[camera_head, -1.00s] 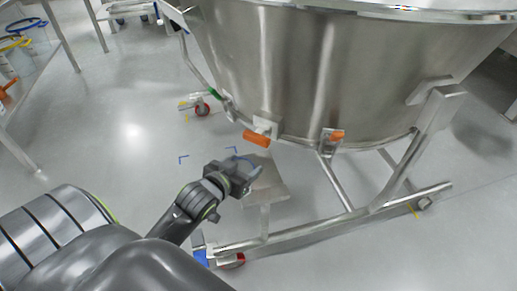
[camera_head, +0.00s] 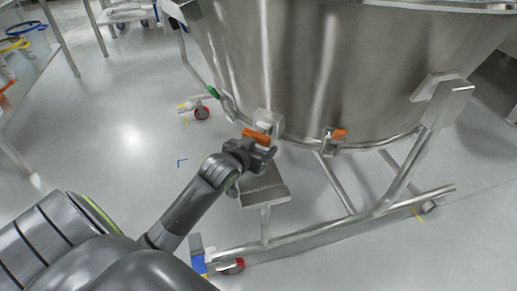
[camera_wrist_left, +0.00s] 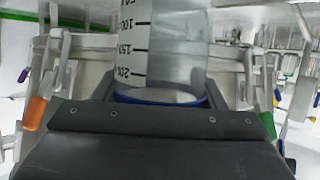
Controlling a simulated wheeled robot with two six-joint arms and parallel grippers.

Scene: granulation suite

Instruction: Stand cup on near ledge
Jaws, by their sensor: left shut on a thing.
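A clear cup (camera_wrist_left: 180,45) with dark volume marks and a blue rim (camera_wrist_left: 160,97) fills the upper middle of the left wrist view. My left gripper (camera_wrist_left: 160,88) is shut on it, with a dark finger on each side near the blue rim. In the head view my left gripper (camera_head: 262,153) is by the vessel's lower edge, just below an orange handle; the cup is hidden there. A flat grey metal ledge (camera_head: 264,190) on a post shows just below the gripper. I cannot tell the height between them. My right gripper is out of view.
The large steel vessel (camera_head: 320,75) stands close beyond the gripper. Its frame rail (camera_head: 330,230) runs below, with a castor (camera_head: 232,266) at its left end. Another orange-handled clamp (camera_head: 338,135) is to the right. Open floor (camera_head: 120,140) lies left.

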